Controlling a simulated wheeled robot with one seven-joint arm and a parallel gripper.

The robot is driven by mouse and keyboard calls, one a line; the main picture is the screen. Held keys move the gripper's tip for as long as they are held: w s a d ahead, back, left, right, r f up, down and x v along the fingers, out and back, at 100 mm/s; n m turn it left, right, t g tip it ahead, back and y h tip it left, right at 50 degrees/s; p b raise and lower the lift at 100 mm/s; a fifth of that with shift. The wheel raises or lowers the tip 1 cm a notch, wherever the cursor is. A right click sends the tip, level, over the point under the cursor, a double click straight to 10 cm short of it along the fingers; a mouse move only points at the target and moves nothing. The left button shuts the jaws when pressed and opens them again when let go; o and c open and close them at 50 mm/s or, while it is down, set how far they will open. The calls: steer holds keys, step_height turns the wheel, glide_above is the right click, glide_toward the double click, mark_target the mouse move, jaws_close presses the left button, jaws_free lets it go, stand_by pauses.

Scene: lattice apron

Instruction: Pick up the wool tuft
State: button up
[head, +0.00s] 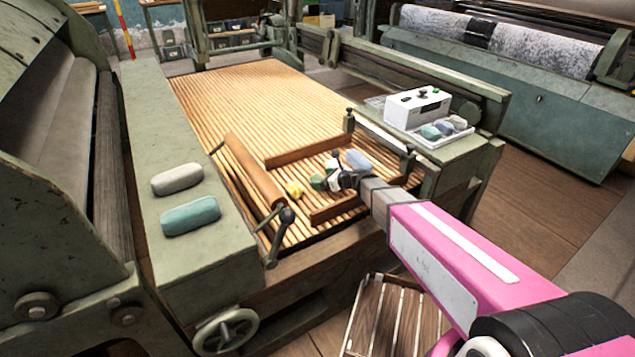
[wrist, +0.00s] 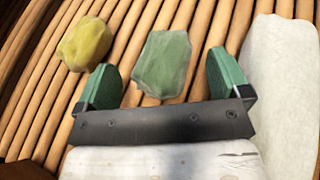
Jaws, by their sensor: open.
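A green wool tuft (head: 318,181) lies on the wooden slat apron. In the wrist view the green tuft (wrist: 163,62) sits between and just beyond the fingertips, with slats showing on either side. A yellow tuft (head: 295,189) lies to its left, outside the left finger in the wrist view (wrist: 85,43). A pale bluish piece (head: 358,159) lies on the other side, and a large pale piece shows right of the right finger in the wrist view (wrist: 283,85). My gripper (head: 341,174) is open and empty, low over the slats; contact with the green tuft cannot be told.
Wooden rails (head: 305,149) flank the tufts, and a roller with a crank (head: 255,172) stands to the left. A grey block (head: 178,179) and a teal block (head: 190,215) lie on the left ledge. A control box (head: 418,107) and tray (head: 447,140) stand at right. The far slats are clear.

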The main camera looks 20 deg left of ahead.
mark_target(320, 178)
steer(key=shift+x, duration=0.85)
steer(key=c, duration=0.9)
steer(key=shift+c, duration=0.3)
steer(key=shift+r, duration=0.1)
step_height(320, 178, up, 4)
steer(key=shift+s+r, duration=0.1)
steer(key=shift+r, duration=0.1)
steer(key=s+d+r, duration=0.3)
steer(key=s+r, duration=0.3)
steer(key=s, duration=0.5)
steer(key=shift+r, duration=0.25)
